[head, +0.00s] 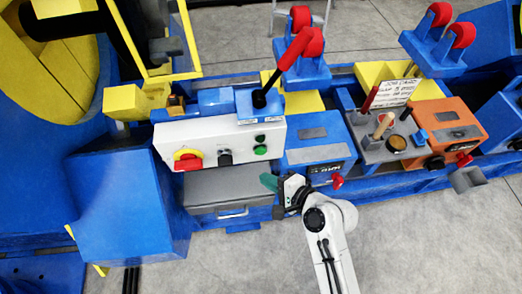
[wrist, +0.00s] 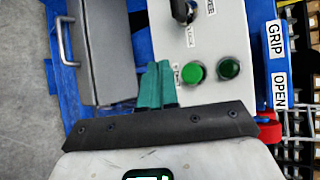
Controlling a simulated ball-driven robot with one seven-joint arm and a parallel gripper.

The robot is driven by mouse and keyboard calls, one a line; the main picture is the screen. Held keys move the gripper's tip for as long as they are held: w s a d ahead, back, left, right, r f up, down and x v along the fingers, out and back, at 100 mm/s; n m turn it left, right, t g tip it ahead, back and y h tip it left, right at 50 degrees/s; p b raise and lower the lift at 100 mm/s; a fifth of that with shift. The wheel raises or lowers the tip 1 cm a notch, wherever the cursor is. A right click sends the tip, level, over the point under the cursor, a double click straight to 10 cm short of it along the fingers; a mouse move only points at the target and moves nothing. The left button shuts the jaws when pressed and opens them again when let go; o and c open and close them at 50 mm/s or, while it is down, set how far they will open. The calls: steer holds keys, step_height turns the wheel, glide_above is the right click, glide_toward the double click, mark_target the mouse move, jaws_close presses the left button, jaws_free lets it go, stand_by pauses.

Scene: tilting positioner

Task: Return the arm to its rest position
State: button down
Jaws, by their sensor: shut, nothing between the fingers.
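My gripper (head: 269,182) is at the end of my white arm, in front of the control panel (head: 220,132). Its teal fingers are together and hold nothing. In the wrist view the closed fingers (wrist: 156,84) point toward the panel, beside a bright green button (wrist: 193,72) and a darker green button (wrist: 229,68). I cannot tell whether the fingertips touch the panel, though they look slightly short of it in the head view. My arm reaches up from the bottom edge of the head view and bends at the wrist.
The panel has a red and yellow stop knob (head: 188,160). Above it stands a lever with a red handle (head: 289,60). A grey drawer (head: 218,198) lies below. An orange box (head: 447,125) and tool tray (head: 376,150) are right. The grey floor (head: 430,245) at lower right is clear.

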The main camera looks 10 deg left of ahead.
stand_by(0.6)
steer(key=s+d+f+n+g+h, duration=0.25)
steer(key=s+d+n+h, duration=0.5)
steer(key=d, duration=0.75)
steer(key=s+d+r+n+g+h, duration=0.2)
steer(key=s+d+g+h, duration=0.1)
steer(key=s+d, duration=1.1)
steer(key=s, duration=0.3)
steer(key=shift+d+n+g, duration=0.2)
steer(key=shift+n+g, duration=0.15)
